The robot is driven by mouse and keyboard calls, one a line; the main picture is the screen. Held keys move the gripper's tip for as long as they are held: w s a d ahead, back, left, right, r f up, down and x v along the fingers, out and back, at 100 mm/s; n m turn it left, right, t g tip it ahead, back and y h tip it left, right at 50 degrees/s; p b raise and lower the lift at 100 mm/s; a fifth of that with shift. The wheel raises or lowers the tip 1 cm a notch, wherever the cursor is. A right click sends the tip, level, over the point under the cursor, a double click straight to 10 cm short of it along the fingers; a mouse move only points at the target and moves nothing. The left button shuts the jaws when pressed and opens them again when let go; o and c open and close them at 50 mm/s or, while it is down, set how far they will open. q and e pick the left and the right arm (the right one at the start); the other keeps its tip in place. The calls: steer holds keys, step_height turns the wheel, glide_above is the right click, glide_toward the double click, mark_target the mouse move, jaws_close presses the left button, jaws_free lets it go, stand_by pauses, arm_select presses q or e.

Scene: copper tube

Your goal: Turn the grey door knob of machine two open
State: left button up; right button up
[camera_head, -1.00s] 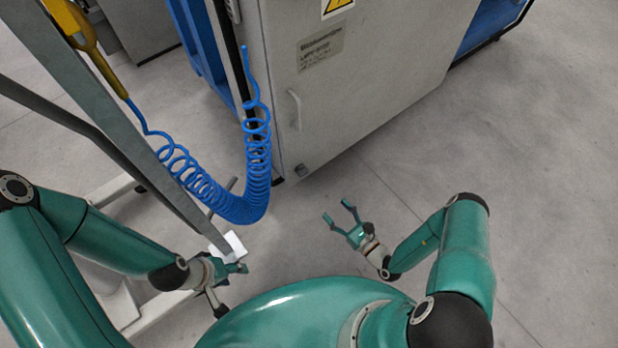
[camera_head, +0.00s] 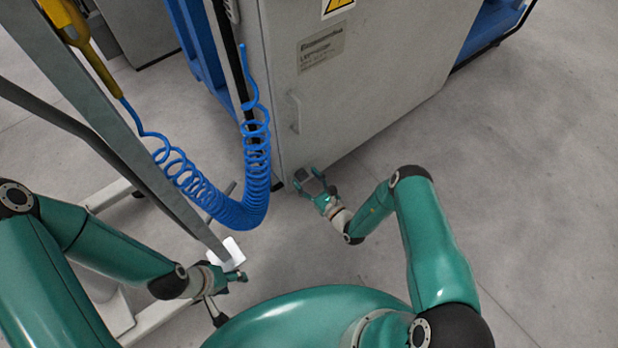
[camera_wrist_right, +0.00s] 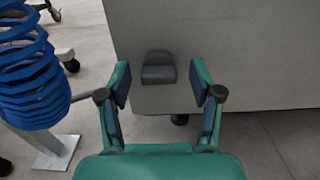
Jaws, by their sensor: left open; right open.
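The grey door knob (camera_wrist_right: 158,68) sits low on the grey machine door (camera_wrist_right: 230,50) in the right wrist view. My right gripper (camera_wrist_right: 162,82) is open, with one finger on each side of the knob as seen there. The fingers do not close on it, and I cannot tell the exact gap in depth. In the head view my right gripper (camera_head: 310,176) is at the door's lower left corner, below the handle (camera_head: 295,113), and largely covers the knob. My left gripper (camera_head: 238,275) is open and empty at lower left, away from the machine.
A coiled blue hose (camera_head: 255,170) hangs left of the door, near my right gripper. A grey metal post (camera_head: 130,150) stands between it and my left arm. A white foot plate (camera_head: 234,252) lies by my left gripper. The floor at right is clear.

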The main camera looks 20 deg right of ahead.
steer(key=shift+w+a, duration=0.15)
steer(key=shift+w, duration=0.25)
steer(key=shift+c, duration=0.2)
